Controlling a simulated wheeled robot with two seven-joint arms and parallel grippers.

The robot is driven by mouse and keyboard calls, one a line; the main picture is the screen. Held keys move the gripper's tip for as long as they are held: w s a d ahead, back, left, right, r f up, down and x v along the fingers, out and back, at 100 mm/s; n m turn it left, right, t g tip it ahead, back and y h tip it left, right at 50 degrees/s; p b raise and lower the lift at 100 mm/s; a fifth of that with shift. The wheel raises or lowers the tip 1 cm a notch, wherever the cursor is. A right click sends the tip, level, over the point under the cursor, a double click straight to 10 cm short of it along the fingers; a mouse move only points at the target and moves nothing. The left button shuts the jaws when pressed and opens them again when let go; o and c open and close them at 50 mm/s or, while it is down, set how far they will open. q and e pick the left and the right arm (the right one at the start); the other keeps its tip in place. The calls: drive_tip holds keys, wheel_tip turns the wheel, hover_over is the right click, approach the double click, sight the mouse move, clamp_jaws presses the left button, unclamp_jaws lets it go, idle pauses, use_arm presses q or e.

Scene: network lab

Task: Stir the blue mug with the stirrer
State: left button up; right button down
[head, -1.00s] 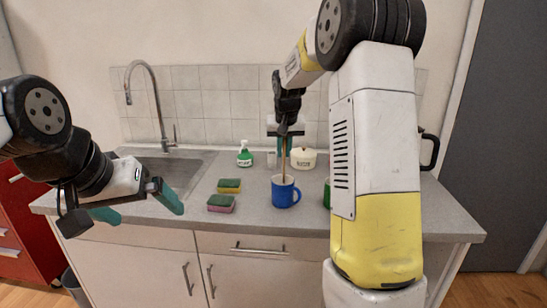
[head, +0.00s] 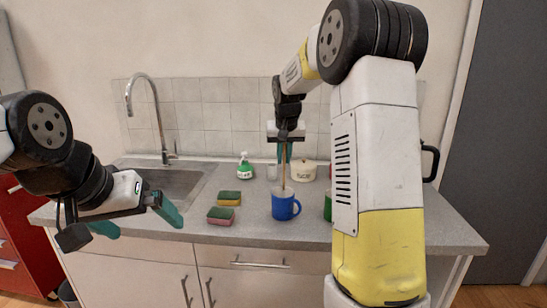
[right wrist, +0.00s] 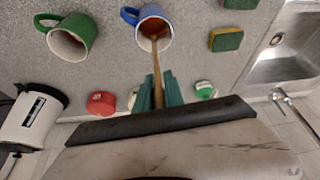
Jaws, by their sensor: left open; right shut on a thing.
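The blue mug (head: 285,206) stands upright on the counter, its handle to the right; it also shows at the top of the right wrist view (right wrist: 150,22). The thin brown stirrer (head: 283,177) points down with its lower end inside the mug's opening, in brown contents; in the right wrist view the stirrer (right wrist: 157,75) runs from the fingers into the mug. My right gripper (head: 284,155) is shut on the stirrer above the mug. My left gripper (head: 135,222) is open and empty, at the front left of the counter by the sink.
Two sponges (head: 221,215) lie left of the mug. A green-and-white bottle (head: 245,168) and a cream pot (head: 303,171) stand behind. A green mug (right wrist: 68,38) stands beside the blue one, mostly hidden by my right arm in the head view. The sink (head: 172,187) is at left.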

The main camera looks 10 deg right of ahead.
drive_tip(key=shift+r, duration=2.55)
